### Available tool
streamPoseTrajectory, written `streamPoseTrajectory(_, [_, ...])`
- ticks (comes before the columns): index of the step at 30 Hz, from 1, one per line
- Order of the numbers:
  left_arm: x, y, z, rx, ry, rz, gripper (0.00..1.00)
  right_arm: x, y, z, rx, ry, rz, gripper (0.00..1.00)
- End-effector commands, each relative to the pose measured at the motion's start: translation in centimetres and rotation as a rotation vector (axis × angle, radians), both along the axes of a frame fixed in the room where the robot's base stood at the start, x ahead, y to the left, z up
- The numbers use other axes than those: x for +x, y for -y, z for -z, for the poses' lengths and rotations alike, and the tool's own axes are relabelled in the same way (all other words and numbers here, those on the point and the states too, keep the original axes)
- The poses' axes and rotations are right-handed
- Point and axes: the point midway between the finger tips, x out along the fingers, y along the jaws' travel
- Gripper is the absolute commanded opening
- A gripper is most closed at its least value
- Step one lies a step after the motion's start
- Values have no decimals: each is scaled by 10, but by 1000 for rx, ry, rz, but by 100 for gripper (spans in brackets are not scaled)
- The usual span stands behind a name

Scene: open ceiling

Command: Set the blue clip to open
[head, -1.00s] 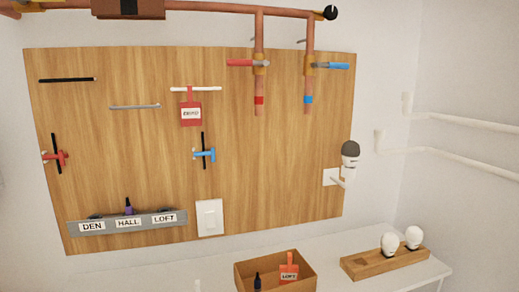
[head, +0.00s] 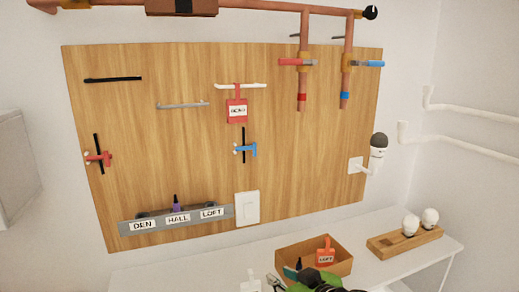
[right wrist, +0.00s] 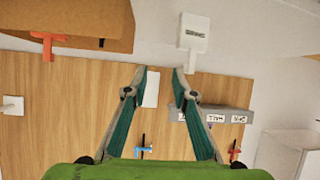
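The blue clip (head: 244,150) sits across an upright black rod on the middle of the wooden board (head: 310,170). It also shows in the right wrist view (right wrist: 144,149), low in the picture, beyond my fingers. My right gripper (head: 282,278) is at the bottom of the head view, in front of the board and well below the clip. In the right wrist view its two teal fingers (right wrist: 161,75) are apart with nothing between them. A similar red clip (head: 98,158) is on a black rod at the board's left. My left gripper is not in view.
A white labelled tag (right wrist: 193,33) stands near my right fingertips. An open box (head: 340,268) with a red LOFT tag is on the white shelf, beside a wooden bulb holder (head: 405,243). A grey DEN/HALL/LOFT rack (head: 160,222) and white switch (head: 247,208) are below the clip.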

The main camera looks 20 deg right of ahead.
Motion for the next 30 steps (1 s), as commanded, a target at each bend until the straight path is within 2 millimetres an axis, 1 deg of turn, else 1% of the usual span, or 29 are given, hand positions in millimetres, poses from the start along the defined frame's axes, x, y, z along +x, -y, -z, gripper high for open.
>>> streamPoseTrajectory(1, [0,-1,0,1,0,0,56,18,6,-30,3,66,-3,25])
streamPoseTrajectory(2, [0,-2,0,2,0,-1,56,27,7,-47,12,102,-5,25])
streamPoseTrajectory(3, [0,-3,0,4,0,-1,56,38,10,-70,24,149,-8,25])
streamPoseTrajectory(5, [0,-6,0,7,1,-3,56,52,16,-107,43,221,-14,25])
streamPoseTrajectory(6, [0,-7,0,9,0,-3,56,60,19,-132,56,267,-17,25])
streamPoseTrajectory(8, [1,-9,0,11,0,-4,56,68,25,-167,77,329,-23,25])
streamPoseTrajectory(9, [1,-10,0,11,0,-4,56,73,28,-188,89,366,-26,25])
streamPoseTrajectory(12, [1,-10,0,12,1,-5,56,78,34,-227,113,433,-34,25])
streamPoseTrajectory(15, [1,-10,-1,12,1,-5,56,80,37,-247,130,464,-38,25])
streamPoseTrajectory(17, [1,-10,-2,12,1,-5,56,83,37,-252,134,472,-39,25])
streamPoseTrajectory(20, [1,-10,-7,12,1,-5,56,94,35,-254,139,473,-38,25])
streamPoseTrajectory(23, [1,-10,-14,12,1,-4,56,111,31,-255,137,472,-39,25])
streamPoseTrajectory(30, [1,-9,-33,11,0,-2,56,162,20,-255,135,472,-39,25])
